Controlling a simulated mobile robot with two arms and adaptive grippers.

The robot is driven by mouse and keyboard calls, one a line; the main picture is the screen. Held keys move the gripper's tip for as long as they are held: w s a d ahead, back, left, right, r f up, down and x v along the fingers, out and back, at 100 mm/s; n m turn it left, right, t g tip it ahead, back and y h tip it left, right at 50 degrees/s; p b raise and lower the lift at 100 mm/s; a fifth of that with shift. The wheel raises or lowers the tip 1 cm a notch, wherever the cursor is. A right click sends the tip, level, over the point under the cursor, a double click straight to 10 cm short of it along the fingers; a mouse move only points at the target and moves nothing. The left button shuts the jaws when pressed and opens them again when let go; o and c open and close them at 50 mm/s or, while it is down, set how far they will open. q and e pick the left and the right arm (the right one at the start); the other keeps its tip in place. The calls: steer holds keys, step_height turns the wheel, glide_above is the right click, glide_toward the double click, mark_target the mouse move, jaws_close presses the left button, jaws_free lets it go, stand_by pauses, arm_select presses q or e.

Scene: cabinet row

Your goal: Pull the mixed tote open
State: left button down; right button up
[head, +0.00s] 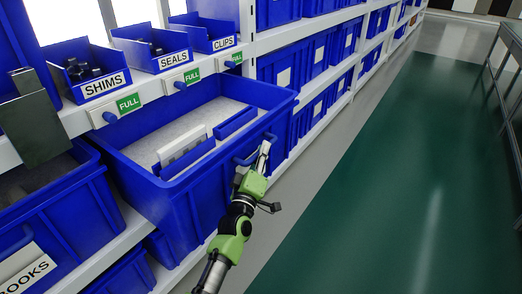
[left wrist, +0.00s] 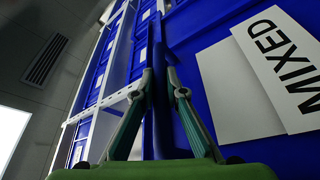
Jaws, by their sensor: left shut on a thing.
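The mixed tote (head: 215,195) is a large blue open bin on the shelf below the small parts bins in the head view. It stands out past the shelf edge, and its inside shows a pale floor, a white panel and blue dividers. Its MIXED label (left wrist: 273,75) shows in the left wrist view. My left gripper (head: 263,157) is at the front of the tote, shut on its blue handle (head: 247,157). In the left wrist view the fingers (left wrist: 160,82) close in on a blue bar. My right gripper is in neither view.
A blue tote with a BOOKS label (head: 26,268) stands close on the left. Small bins of shims (head: 98,88), seals (head: 172,62) and clips (head: 222,45) sit above. More blue totes (head: 285,72) line the shelves to the right. The green floor (head: 400,190) is clear.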

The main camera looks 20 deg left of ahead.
arm_select(q)
steer(key=shift+d+f, duration=0.1)
steer(key=shift+f, duration=0.05)
steer(key=c, duration=2)
jaws_free()
steer(key=shift+c, duration=0.2)
steer(key=shift+s, duration=0.15)
steer(key=v, duration=1.1)
steer(key=shift+s, duration=0.35)
